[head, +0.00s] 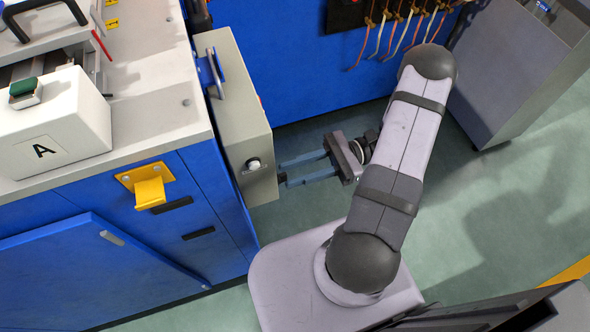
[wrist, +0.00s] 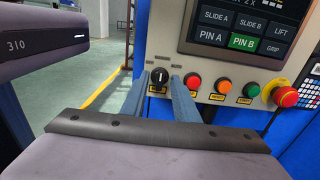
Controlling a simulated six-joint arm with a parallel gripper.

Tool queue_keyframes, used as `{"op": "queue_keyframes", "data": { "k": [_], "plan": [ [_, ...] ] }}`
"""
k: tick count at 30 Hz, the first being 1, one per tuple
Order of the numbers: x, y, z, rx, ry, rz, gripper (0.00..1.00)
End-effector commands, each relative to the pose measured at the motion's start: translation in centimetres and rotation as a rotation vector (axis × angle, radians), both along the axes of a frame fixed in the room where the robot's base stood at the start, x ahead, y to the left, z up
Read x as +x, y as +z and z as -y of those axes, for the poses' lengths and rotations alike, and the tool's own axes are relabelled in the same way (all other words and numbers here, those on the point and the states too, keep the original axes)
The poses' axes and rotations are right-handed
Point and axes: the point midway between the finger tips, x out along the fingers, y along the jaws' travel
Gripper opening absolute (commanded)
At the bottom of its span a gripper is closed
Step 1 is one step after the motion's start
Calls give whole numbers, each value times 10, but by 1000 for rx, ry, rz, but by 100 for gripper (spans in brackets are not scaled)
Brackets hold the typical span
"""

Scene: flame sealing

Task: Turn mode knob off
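The mode knob (wrist: 160,77) is a black rotary knob with a white pointer mark, at the left end of the panel's control row in the wrist view. Its mark stands about upright; the small labels around it are too small to read surely. My gripper (wrist: 162,88) is open, its two blue-grey fingers apart with the knob showing between their tips. In the head view my gripper (head: 281,172) points left at the panel box (head: 228,110), its tips close to the panel face. I cannot tell whether either finger touches the knob.
Right of the knob are a red button (wrist: 194,83), an orange button (wrist: 223,86), a green button (wrist: 251,90) and a red emergency stop (wrist: 285,96). A screen (wrist: 243,30) sits above. A white box marked A (head: 55,130) stands on the bench at left.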

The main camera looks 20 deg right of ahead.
Motion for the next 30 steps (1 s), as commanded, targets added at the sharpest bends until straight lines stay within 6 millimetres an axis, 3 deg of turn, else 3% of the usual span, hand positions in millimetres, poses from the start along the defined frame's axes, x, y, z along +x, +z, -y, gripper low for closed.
{"op": "queue_keyframes", "data": {
  "k": [8, 9, 12, 13, 30],
  "plan": [
    [0, 0, -2, 0, 0, 0, 27],
    [0, 0, -2, 0, 0, 0, 25],
    [0, 0, -2, 0, 0, 0, 1],
    [0, 0, -2, 0, 0, 0, 0],
    [0, 1, -2, 1, 1, 116, 0]
  ]
}}
